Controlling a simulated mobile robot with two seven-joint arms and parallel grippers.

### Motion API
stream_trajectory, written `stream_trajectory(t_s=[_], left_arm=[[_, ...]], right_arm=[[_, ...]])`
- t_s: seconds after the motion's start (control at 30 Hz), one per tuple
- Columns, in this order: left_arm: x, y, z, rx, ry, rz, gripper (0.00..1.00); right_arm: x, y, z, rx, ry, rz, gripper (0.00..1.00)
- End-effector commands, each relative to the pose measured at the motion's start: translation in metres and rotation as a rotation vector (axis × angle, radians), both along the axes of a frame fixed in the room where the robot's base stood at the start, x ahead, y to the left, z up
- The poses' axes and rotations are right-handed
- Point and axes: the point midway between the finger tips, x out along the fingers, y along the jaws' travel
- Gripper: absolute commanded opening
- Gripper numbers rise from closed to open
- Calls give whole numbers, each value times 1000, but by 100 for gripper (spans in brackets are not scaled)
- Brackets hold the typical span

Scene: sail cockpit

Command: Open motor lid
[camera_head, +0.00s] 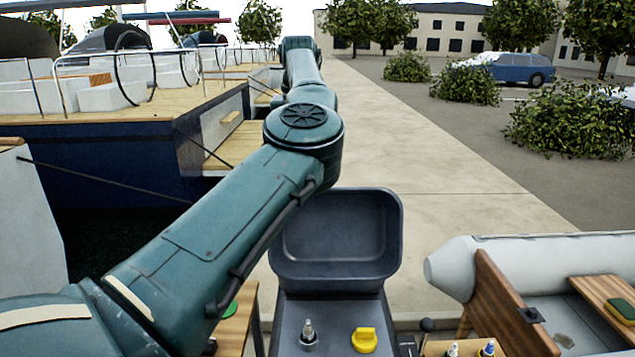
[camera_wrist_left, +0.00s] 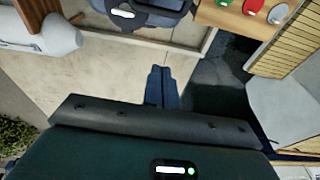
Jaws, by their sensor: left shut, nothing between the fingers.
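The motor lid (camera_head: 337,240) is a dark grey hollow cover in the head view. It stands tipped up at the back of the motor (camera_head: 338,318), its hollow inside facing me. The uncovered motor top shows a yellow cap (camera_head: 364,340) and a silver fitting (camera_head: 309,335). My left arm crosses over the lid's upper left and reaches far past it; its gripper cannot be made out there. In the left wrist view my left gripper (camera_wrist_left: 163,88) is shut and empty above pale paving. A dark rounded part with a white mark (camera_wrist_left: 122,14), perhaps the lid's outside, shows apart from the fingers.
A grey inflatable boat (camera_head: 540,260) with wooden boards lies at the right. A moored blue-hulled boat (camera_head: 110,150) is at the left, with dark water below. The paved quay (camera_head: 420,170) ahead is clear.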

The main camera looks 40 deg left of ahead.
Motion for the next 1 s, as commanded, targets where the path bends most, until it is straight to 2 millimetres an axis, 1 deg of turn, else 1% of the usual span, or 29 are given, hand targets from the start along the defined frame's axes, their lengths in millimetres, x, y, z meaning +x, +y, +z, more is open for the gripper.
stream_trajectory(t_s=[0.17, 0.27, 0.57, 0.77, 1.0], left_arm=[[4, -1, -19, -18, -7, 9, 0], [6, 1, -37, -16, -5, 9, 0], [14, 8, -101, -14, -4, 8, 0], [0, -4, -96, -12, -8, 9, 0], [-13, -14, -93, -11, -7, 6, 0]], right_arm=[[1, 0, -1, 0, -2, 0, 36], [2, 0, 0, -1, -6, 1, 36], [3, -1, 4, -4, -3, 0, 36], [2, -4, -1, -10, 10, -3, 36], [2, -7, 0, -14, 13, -10, 36]])
